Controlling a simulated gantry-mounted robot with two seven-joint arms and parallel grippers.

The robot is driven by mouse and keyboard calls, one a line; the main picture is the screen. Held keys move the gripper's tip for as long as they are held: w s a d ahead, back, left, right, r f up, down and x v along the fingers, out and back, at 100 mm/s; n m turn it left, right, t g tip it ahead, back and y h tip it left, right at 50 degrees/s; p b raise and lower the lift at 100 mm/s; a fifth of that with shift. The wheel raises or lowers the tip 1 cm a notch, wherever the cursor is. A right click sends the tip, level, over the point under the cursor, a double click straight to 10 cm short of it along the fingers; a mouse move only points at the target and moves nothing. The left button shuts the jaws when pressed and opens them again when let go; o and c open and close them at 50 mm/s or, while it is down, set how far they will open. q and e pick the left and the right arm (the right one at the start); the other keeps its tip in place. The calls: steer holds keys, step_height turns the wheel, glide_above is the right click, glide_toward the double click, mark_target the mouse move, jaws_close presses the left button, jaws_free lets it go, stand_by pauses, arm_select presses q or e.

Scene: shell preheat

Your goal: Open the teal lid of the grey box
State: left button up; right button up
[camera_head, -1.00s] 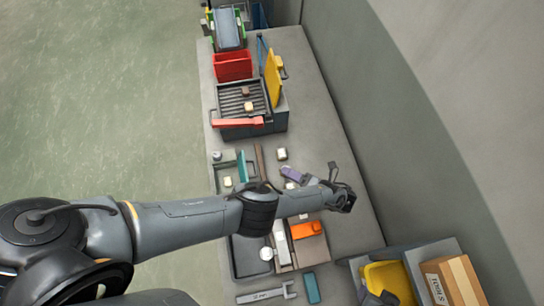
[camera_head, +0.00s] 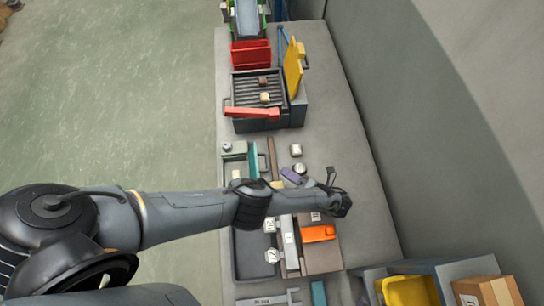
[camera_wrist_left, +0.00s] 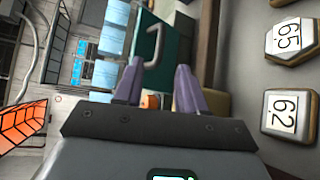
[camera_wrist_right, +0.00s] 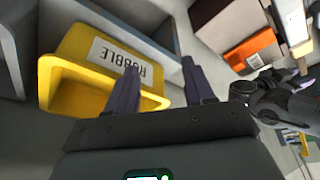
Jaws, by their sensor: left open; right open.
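The grey box (camera_head: 229,158) sits near the table's left edge. Its teal lid (camera_head: 253,159) stands steeply raised on the box's right side, and pale contents show beside it. In the left wrist view the lid (camera_wrist_left: 172,45) shows a grey bar handle (camera_wrist_left: 153,45). My left gripper (camera_head: 289,173) is open and empty, to the right of the lid, with its purple fingers pointing towards it. In the left wrist view the fingers (camera_wrist_left: 158,85) appear apart from the handle. My right gripper (camera_wrist_right: 161,88) is open and empty in front of a yellow bin.
The yellow RUBBLE bin (camera_wrist_right: 90,65) also shows at lower right in the head view. Numbered stones (camera_wrist_left: 290,112) lie beside the left gripper. A grill box (camera_head: 243,95) with a red handle stands farther back. An orange block (camera_head: 318,233) lies nearer. The table's right strip is clear.

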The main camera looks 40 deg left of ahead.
arm_select(q)
steer(key=x, duration=0.8)
steer(key=shift+a+f, duration=0.1)
steer(key=shift+a, duration=0.1)
jaws_close()
